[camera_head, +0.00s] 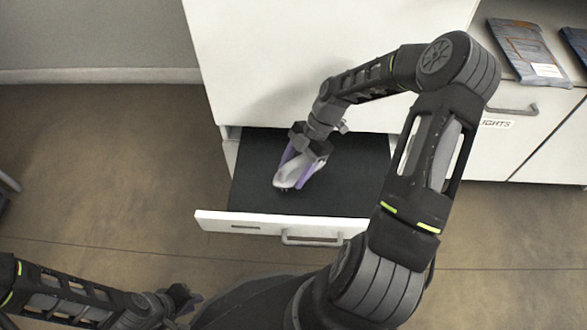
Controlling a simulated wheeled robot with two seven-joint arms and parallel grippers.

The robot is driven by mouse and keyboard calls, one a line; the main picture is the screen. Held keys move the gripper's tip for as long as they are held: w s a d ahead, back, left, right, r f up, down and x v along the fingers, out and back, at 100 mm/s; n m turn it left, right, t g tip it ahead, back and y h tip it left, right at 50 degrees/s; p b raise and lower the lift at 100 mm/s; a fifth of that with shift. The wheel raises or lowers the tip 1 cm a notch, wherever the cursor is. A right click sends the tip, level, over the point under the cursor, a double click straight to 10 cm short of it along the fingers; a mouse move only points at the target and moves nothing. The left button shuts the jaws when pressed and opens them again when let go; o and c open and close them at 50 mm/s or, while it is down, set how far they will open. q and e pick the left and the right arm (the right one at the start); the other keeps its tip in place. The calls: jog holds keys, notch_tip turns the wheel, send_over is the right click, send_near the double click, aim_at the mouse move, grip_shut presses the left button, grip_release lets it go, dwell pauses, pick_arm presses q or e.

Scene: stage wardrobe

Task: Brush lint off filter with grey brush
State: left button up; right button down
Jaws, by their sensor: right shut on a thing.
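My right gripper (309,148) reaches down over the open white drawer (215,221) and is shut on a light grey and purple thing (288,178), which looks like the brush. The brush is tilted, with its lower end at or just above a dark flat panel (255,195) that fills the drawer. I cannot tell whether they touch. This panel may be the filter; no lint can be made out on it. My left gripper (184,297) is low at the bottom left, away from the drawer, and its jaw opening is unclear.
The drawer is pulled out from under a tall white cabinet (270,60) and has a handle (312,239) in front. Brown floor (110,160) is clear at left.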

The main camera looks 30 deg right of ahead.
jog(key=shift+f, duration=0.4)
jog(key=shift+w+d, duration=0.1)
